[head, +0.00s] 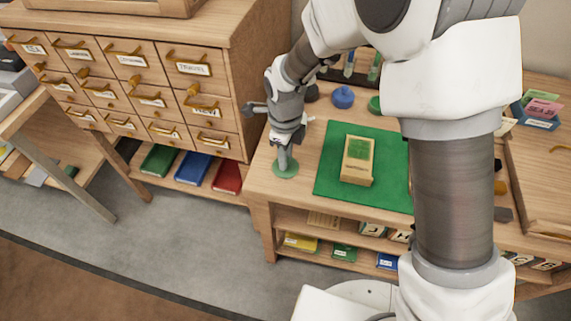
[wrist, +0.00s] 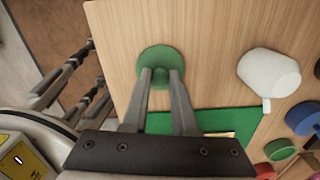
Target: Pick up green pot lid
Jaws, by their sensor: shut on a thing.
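The green pot lid (wrist: 157,58) is a flat round disc with a small knob, lying on the wooden table top. In the wrist view, the two fingers of my gripper (wrist: 161,76) are closed on its knob. In the head view, the lid (head: 285,168) lies near the table's front left corner, and my gripper (head: 283,158) points down onto it from above. The lid appears to rest on the table. The fingers hide part of the knob.
A green mat (head: 332,178) with a wooden box (head: 357,166) lies right of the lid. A white mug (wrist: 268,76) and a blue pot (head: 343,98) stand nearby. A drawer cabinet (head: 133,62) stands to the left. The table edge is close to the lid.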

